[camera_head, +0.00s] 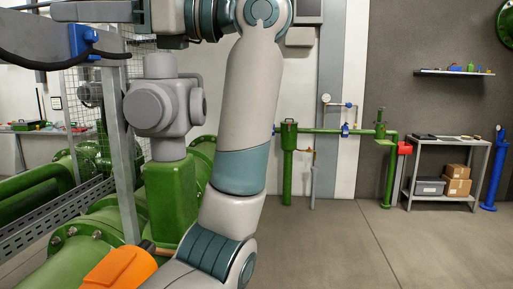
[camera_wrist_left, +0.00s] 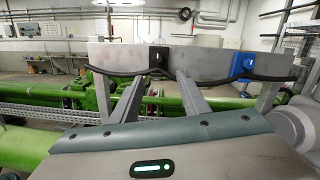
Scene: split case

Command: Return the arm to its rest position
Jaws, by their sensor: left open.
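My left arm rises through the middle of the head view and bends left at the top. My left gripper (camera_head: 143,14) is at the top left there, partly cut off by the frame edge. In the left wrist view its two fingers (camera_wrist_left: 160,82) stand apart with nothing between them. They point toward a grey metal beam (camera_wrist_left: 110,54) carrying a sagging black cable (camera_wrist_left: 205,82), a black clip (camera_wrist_left: 158,60) and a blue clip (camera_wrist_left: 241,66). Whether the fingers touch the beam or cable is unclear. My right gripper is not in view.
The blue clip (camera_head: 82,40) and a metal post (camera_head: 117,150) stand close to my left arm. Green pipework with a grey valve housing (camera_head: 163,105) is just behind. A shelf table (camera_head: 447,142) is at the right. The floor (camera_head: 350,235) at the right front is clear.

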